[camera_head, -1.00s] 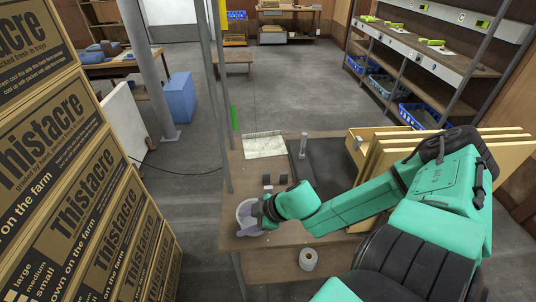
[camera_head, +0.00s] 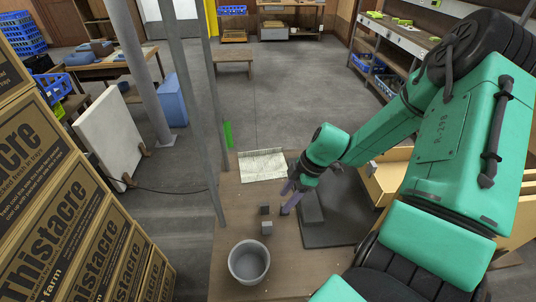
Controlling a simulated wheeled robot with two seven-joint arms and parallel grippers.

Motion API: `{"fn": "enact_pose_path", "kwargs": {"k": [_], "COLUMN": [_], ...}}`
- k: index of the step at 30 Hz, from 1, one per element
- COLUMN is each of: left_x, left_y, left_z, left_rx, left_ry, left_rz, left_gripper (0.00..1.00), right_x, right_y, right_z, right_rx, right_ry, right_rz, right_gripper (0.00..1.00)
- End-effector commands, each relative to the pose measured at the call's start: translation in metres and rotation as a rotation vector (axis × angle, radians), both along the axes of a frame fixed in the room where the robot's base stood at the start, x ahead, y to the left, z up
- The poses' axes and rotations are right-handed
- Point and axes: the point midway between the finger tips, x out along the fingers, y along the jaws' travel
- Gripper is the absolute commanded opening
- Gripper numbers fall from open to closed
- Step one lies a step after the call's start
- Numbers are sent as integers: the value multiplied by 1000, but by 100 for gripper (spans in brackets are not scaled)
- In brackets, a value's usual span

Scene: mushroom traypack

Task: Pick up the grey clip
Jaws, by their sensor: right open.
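Two small grey blocks lie on the brown table: a dark one (camera_head: 264,209) and a lighter one (camera_head: 267,228) just in front of it. I cannot tell for sure which is the grey clip. My right gripper (camera_head: 289,201) is open, pointing down just right of the dark block, beside the dark mat. It may hide another small piece beneath it. My left gripper is not in view.
A grey bowl (camera_head: 248,262) stands near the table's front. A dark mat (camera_head: 340,229) lies right of the blocks, with a wooden tray (camera_head: 388,183) beyond. A grey post rises at the table's left edge.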

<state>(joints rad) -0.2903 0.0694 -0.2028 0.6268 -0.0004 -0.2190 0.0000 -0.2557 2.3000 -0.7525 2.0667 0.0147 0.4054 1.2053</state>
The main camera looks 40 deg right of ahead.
Motion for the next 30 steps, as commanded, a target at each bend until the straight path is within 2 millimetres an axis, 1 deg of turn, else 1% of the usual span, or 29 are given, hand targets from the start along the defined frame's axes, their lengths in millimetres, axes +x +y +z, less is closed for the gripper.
{"fn": "enact_pose_path", "kwargs": {"k": [2, 5, 9, 12, 14, 17, 21, 25, 27, 30], "left_x": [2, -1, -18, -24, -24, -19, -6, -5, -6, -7], "left_y": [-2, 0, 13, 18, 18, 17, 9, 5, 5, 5], "left_z": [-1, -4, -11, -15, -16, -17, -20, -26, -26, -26], "left_rx": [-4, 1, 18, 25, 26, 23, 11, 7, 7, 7], "left_ry": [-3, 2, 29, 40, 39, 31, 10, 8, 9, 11], "left_rz": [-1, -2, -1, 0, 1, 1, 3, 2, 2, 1], "left_gripper": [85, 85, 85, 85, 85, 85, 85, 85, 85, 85], "right_x": [0, 4, 12, 17, 19, 21, 27, 32, 34, 35], "right_y": [3, 10, 21, 26, 28, 31, 37, 43, 45, 46], "right_z": [-8, -29, -63, -80, -85, -91, -110, -130, -134, -134], "right_rx": [2, 6, 3, 1, 1, 1, 0, 0, 1, 0], "right_ry": [4, 8, 7, 5, 3, 3, 5, 4, 2, 0], "right_rz": [2, 1, 1, 1, 0, 0, 0, 0, 0, 0], "right_gripper": [56, 56, 56, 56, 56, 56, 56, 56, 56, 56]}}
